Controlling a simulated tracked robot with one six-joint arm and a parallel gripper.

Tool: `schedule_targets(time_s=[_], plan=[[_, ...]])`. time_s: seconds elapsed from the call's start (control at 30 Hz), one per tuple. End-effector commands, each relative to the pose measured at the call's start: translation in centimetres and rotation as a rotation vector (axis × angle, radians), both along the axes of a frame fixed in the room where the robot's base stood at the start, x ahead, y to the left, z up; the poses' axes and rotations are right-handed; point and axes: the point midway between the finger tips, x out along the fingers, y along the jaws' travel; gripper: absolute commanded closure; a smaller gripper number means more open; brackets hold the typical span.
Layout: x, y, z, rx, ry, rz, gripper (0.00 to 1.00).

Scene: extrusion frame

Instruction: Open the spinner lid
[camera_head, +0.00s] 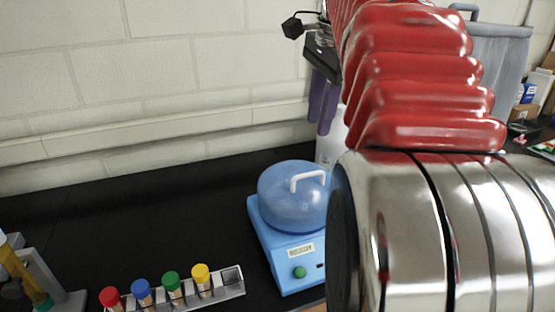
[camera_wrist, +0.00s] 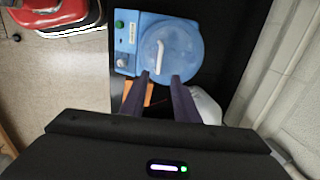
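The spinner (camera_head: 284,243) is a light blue box on the black bench in the head view, with a green button on its front. Its translucent blue domed lid (camera_head: 285,199) is closed and has a white handle (camera_head: 308,179) on top. In the wrist view the spinner (camera_wrist: 127,35), lid (camera_wrist: 190,58) and handle (camera_wrist: 172,57) show from above. My gripper (camera_wrist: 160,78) is open, with two dark purple fingers apart near the lid's edge and nothing between them. In the head view its fingers (camera_head: 322,100) hang above and behind the lid. My arm hides part of the lid's right side.
A rack (camera_head: 228,285) with several capped tubes stands left of the spinner. A tube in a grey holder (camera_head: 65,300) is at the far left. A white container (camera_head: 331,146) stands behind the spinner. A grey bin (camera_head: 497,65) is at the right. The bench's back left is clear.

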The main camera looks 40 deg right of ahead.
Motion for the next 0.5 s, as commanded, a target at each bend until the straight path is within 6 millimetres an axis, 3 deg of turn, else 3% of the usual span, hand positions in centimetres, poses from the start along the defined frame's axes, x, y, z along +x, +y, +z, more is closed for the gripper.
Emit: schedule_targets(time_s=[0.27, 0.5], plan=[[0.1, 0.0, -0.3, -0.001, 0.000, 0.003, 0.72], [0.4, -0.1, -2.2, 0.000, 0.001, 0.004, 0.72]])
